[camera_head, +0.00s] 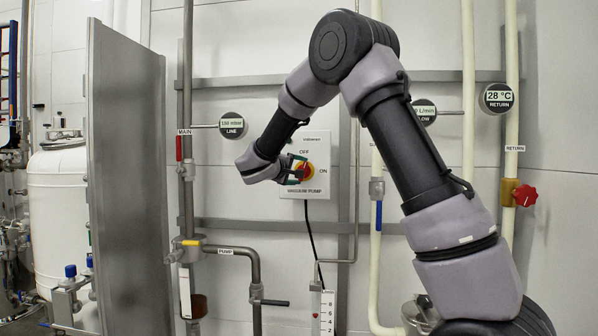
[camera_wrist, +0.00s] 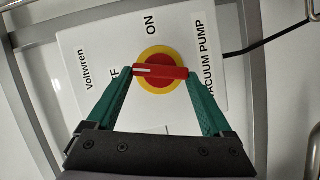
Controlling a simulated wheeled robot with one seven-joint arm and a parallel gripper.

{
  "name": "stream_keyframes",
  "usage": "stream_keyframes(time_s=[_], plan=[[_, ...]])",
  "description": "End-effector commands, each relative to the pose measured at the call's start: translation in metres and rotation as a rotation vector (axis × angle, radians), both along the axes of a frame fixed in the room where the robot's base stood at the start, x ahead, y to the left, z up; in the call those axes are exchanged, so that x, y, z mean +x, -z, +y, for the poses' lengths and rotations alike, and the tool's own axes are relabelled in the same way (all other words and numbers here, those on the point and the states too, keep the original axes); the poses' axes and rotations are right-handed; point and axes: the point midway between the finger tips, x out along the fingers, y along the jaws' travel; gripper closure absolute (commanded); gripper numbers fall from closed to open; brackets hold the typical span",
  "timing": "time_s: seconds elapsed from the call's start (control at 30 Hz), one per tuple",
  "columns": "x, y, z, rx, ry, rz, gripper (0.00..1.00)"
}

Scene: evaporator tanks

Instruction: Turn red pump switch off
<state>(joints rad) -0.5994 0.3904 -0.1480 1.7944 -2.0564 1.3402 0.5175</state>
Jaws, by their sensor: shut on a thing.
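The red pump switch (camera_head: 307,172) is a rotary knob on a yellow disc, on the white vacuum pump box (camera_head: 318,145). In the head view OFF is above it and ON to its right. The wrist view shows the switch's red handle (camera_wrist: 172,72) lying level, its white mark at the left end, on the side of the partly hidden OFF label. My gripper (camera_wrist: 160,74) has green fingers shut on the two ends of this handle. In the head view my gripper (camera_head: 297,170) reaches the switch from the left and covers part of it.
A grey metal panel (camera_head: 128,170) stands at the left, before a white tank (camera_head: 58,200). Pipes and rails run around the box, and a black cable (camera_head: 312,240) hangs below it. A red valve knob (camera_head: 525,195) is at the right.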

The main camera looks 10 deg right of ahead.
Motion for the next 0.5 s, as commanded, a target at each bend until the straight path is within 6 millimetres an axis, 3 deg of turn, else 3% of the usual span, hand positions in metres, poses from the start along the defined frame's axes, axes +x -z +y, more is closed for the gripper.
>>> stream_keyframes(time_s=[0.5], plan=[[0.0001, 0.0052, 0.0020, -0.266, -0.004, 0.088, 0.71]])
